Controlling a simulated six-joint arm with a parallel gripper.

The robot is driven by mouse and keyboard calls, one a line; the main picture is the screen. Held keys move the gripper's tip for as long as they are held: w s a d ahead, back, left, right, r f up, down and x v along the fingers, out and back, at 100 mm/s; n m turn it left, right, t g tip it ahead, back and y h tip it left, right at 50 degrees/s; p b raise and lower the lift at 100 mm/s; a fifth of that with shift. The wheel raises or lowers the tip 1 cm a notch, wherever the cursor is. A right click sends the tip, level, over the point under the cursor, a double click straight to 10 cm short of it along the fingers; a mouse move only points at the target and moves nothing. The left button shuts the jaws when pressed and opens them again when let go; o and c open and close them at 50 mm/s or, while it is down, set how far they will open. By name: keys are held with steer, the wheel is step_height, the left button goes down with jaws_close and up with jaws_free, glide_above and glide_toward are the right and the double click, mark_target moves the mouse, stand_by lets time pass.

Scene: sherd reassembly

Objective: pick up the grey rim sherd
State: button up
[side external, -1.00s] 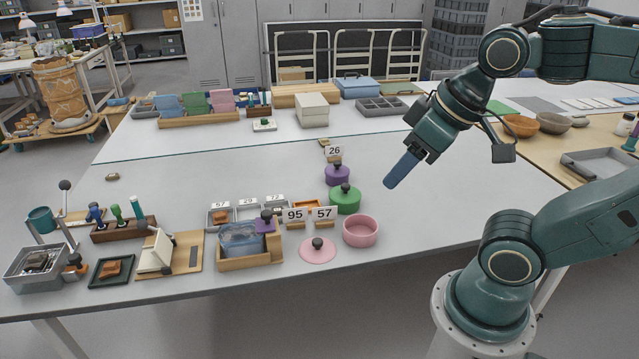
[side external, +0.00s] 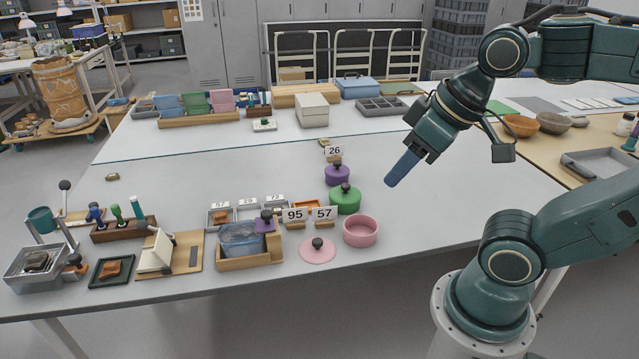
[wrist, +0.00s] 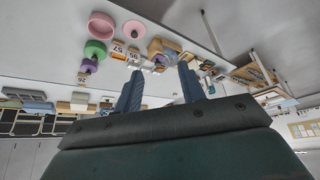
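My gripper (side external: 390,183) hangs in the air over the right part of the white table in the side view, its blue fingers pointing down and left. In the wrist view my gripper (wrist: 161,72) shows two blue fingers apart with nothing between them. A dark greyish piece (side external: 37,262) lies in a grey metal bin at the table's front left; I cannot tell whether it is the grey rim sherd. A brown sherd (side external: 112,268) lies on a dark green tray beside it. An orange-brown sherd (side external: 221,216) sits in a small tray, far from my gripper.
A pink bowl (side external: 361,231), a pink lid (side external: 318,250), a green pot (side external: 345,200) and a purple pot (side external: 337,175) stand left of my gripper. A wooden box (side external: 250,262) and a stamp rack (side external: 123,231) stand further left. The table's middle is mostly clear.

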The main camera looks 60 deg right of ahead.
steer(key=w+d+f+n+g, duration=0.15)
steer(key=w+d, duration=0.25)
steer(key=w, duration=0.8)
steer(key=w+d+n, duration=0.2)
steer(key=w+d, duration=0.1)
steer(key=w, duration=0.9)
steer(key=w+d+f+n+y, duration=0.1)
steer(key=w+d+f, duration=0.6)
steer(key=f, duration=0.4)
steer(key=w+d+f+n+y, duration=0.1)
steer(key=w+d+f+n, duration=0.1)
steer(key=w+d+f, duration=0.4)
step_height(320, 180, down, 5)
steer(key=shift+w+d+f+y, duration=0.15)
steer(key=shift+w+d+y, duration=0.2)
steer(key=shift+d, duration=0.55)
glide_above(277, 211)
steer(key=s+d, duration=0.1)
steer(key=d, duration=0.1)
steer(key=shift+g, duration=0.25)
steer(key=shift+s+f, duration=0.1)
steer(key=shift+f, duration=3.85)
